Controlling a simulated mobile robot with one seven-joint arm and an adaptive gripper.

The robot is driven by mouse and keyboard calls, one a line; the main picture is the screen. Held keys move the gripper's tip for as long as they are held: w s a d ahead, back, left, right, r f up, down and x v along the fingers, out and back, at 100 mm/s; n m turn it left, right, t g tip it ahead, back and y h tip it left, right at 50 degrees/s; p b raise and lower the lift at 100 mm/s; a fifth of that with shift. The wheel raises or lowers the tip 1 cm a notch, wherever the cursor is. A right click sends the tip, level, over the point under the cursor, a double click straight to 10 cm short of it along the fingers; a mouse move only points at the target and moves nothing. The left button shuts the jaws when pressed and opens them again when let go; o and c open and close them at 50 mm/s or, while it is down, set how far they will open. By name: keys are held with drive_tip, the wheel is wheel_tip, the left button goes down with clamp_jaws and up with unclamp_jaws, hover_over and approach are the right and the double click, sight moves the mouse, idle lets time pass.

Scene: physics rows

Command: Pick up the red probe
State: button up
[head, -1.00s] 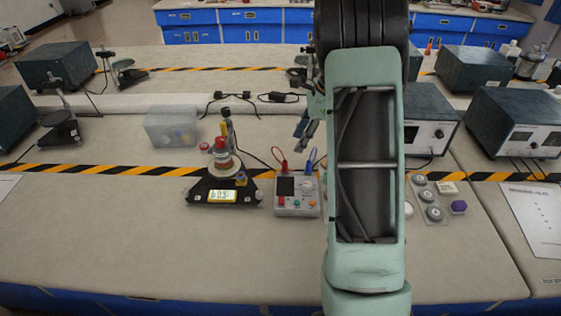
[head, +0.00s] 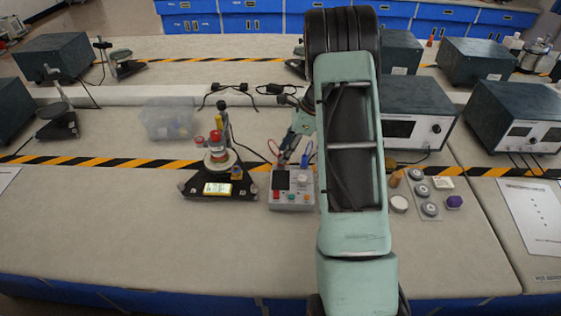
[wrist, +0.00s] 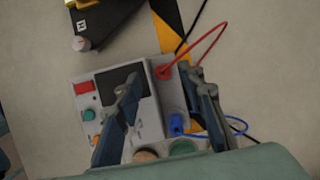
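The red probe (wrist: 163,72) is a red plug at the edge of the grey multimeter (wrist: 146,116), with a red lead looping away from it. In the head view the red probe (head: 274,152) stands at the back left of the multimeter (head: 291,203). A blue probe (wrist: 176,124) sits at the same edge of the meter. My gripper (wrist: 164,77) is open, its fingers on either side of the red probe in the wrist view. Whether they touch it, I cannot tell. In the head view my gripper (head: 289,147) is above the meter's back, partly behind my arm.
A black scale (head: 207,188) with stacked pieces stands left of the meter. A clear bin (head: 167,119) is behind it. Round weights (head: 430,209) and a purple piece (head: 454,202) lie to the right. The front of the bench is clear.

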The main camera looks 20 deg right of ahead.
drive_tip(key=shift+x, duration=1.8)
drive_tip(key=shift+w, duration=0.15)
clamp_jaws()
